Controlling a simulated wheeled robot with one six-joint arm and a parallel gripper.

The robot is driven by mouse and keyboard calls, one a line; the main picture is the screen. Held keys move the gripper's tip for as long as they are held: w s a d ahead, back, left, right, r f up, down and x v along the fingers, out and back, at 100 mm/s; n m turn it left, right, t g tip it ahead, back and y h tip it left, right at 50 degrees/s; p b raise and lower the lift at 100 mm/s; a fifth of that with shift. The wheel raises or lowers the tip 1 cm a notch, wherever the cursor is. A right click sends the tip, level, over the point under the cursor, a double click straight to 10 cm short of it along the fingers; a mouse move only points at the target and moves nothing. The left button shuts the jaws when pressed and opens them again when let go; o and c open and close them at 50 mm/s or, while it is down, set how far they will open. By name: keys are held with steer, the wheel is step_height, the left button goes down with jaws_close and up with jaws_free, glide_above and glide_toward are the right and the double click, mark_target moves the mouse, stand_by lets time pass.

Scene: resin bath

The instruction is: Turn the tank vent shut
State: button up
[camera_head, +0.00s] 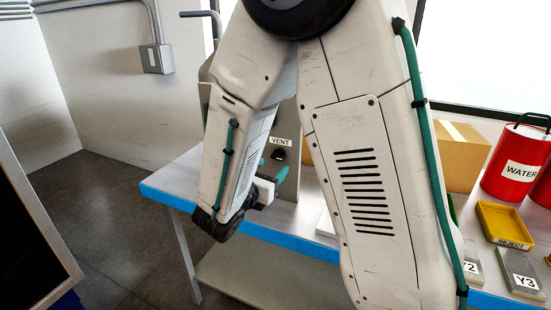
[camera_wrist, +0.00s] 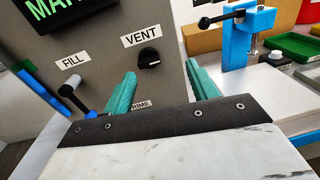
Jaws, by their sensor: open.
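The tank vent is a small black knob (camera_wrist: 149,57) with a white mark, on the tank's grey front panel (camera_wrist: 105,60) under a VENT label. The knob (camera_head: 279,155) also shows in the head view, between my arm links. My gripper (camera_wrist: 160,70) has its two teal fingers spread wide, one at each side below the knob in the wrist view. It is open and empty, and the fingers appear apart from the knob. In the head view my gripper (camera_head: 272,168) is partly hidden by my arm, in front of the panel. The knob's exact setting is hard to read.
A blue lever device (camera_wrist: 240,40) stands right. A red WATER can (camera_head: 515,160), yellow REJECT tray (camera_head: 503,225) and cardboard box (camera_head: 455,155) occupy the table's right.

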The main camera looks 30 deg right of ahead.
mark_target(276, 156)
steer(key=shift+n+t, duration=0.5)
steer(key=shift+n, duration=0.2)
steer(key=w+d, duration=0.1)
steer(key=w, duration=0.1)
steer(key=w+d, duration=0.1)
steer(key=d, duration=0.1)
steer(key=w+d+f, duration=0.1)
steer(key=w+d, duration=0.1)
steer(key=shift+w+d, duration=0.2)
steer(key=shift+w, duration=0.1)
steer(key=shift+r, duration=0.1)
steer(key=c, duration=1)
